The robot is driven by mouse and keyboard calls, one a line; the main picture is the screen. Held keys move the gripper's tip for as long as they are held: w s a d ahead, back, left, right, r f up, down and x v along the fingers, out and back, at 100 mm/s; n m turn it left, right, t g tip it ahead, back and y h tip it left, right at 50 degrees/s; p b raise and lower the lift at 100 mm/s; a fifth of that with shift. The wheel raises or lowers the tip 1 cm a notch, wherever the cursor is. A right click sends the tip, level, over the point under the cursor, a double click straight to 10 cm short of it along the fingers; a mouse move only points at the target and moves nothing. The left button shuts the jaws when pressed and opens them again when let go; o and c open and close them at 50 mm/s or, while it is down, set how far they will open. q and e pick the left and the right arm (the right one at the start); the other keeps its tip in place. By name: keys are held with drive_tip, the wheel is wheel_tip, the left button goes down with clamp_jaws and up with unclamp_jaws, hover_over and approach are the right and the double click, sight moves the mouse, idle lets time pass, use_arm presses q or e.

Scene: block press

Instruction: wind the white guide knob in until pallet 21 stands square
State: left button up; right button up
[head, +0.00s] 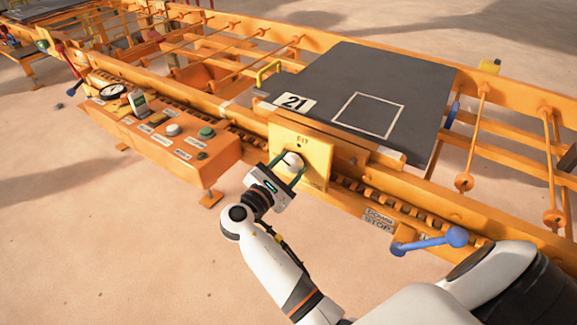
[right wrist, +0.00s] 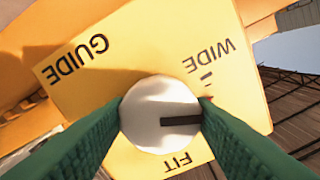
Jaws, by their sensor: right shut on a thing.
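My right gripper (head: 288,171) is shut on the white guide knob (right wrist: 150,118), with a green finger on each side of it. The knob sits on a yellow plate (head: 316,150) at the near rail. In the right wrist view the plate reads GUIDE, WIDE and FIT, upside down. The knob's dark mark points right, between WIDE and FIT. Pallet 21 (head: 415,92) is a dark grey board with a white outlined square and a 21 label, lying across the orange rails behind the plate. My left gripper is not in view.
An orange control box (head: 165,140) with buttons and a gauge stands left of my gripper. A blue lever (head: 430,241) sticks out at the lower right beside a STOP label (head: 379,220). The sandy floor in front is clear.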

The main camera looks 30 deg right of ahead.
drive_tip(key=shift+m, duration=1.1)
drive_tip(key=o, duration=1)
